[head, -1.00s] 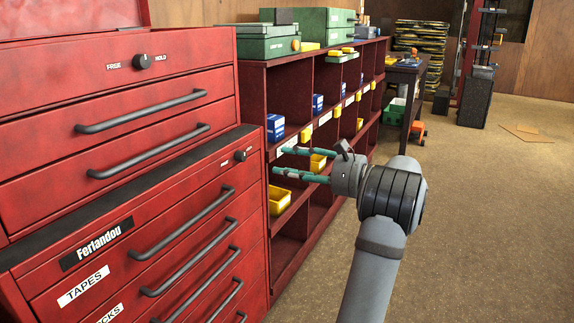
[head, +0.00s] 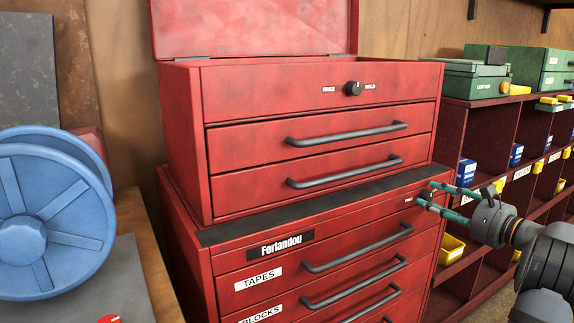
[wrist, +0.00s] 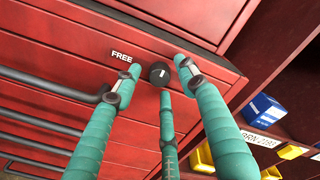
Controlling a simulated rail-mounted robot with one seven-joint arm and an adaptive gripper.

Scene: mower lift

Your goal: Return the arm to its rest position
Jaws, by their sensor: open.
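My gripper (head: 427,194) is at the right in the head view, its teal fingers spread and pointing left at the top right of the lower red cabinet (head: 195,275). In the wrist view the fingers (wrist: 158,68) are apart with nothing between them that they grip. A black knob (wrist: 159,73) beside a FREE label (wrist: 122,56) shows between the fingertips. I cannot tell whether any finger touches it. In the head view the fingers partly hide this knob.
A red upper chest (head: 310,110) with its lid up stands on the cabinet; its own knob (head: 352,88) sits between two labels. Dark red shelving (head: 508,125) with yellow and blue bins is close to my arm at right. A blue reel (head: 45,215) stands at left.

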